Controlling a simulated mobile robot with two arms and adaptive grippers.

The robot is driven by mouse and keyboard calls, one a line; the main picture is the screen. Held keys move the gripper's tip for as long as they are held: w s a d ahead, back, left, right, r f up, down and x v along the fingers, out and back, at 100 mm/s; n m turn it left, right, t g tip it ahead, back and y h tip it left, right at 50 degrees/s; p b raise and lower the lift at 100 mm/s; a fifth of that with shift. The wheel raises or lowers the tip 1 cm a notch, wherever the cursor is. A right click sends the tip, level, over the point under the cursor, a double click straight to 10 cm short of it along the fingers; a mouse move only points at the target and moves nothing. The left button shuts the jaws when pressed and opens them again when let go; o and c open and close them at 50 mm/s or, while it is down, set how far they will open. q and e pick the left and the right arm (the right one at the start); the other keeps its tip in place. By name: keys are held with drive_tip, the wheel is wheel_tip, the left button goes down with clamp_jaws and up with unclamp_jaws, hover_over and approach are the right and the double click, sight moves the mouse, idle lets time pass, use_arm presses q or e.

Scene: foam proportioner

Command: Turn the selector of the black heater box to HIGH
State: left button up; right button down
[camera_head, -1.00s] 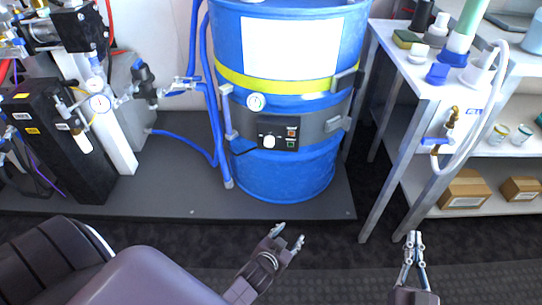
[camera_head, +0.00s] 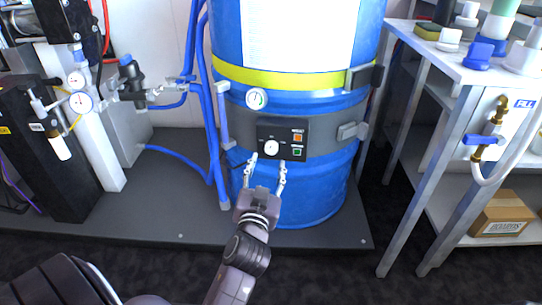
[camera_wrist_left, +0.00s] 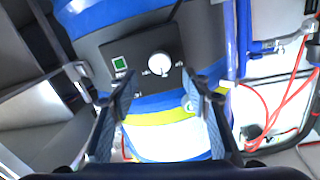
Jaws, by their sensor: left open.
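The black heater box (camera_head: 283,139) is mounted on the grey band around the blue drum (camera_head: 300,200). Its white round selector knob (camera_head: 271,147) is on the left part of the face, with an orange and a green switch on the right. The left wrist view shows the knob (camera_wrist_left: 159,64) on the box (camera_wrist_left: 135,60), upside down, beyond the fingers; the setting it points to is too small to read. My left gripper (camera_head: 268,166) is open and empty, with its fingertips just below the knob, apart from it. My right gripper is not in view.
A gauge (camera_head: 256,98) sits on the drum above the box. Blue hoses (camera_head: 213,110) run along the drum's left side. A white table (camera_head: 450,62) with bottles stands at right, with a brass valve (camera_head: 487,140). Dark floor lies in front.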

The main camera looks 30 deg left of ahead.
sight(271, 150)
use_arm(q)
drive_tip(key=shift+b+x, duration=0.65)
drive_tip(key=shift+x, duration=2.5)
drive_tip(key=shift+c, duration=0.6)
drive_tip(key=c, duration=1)
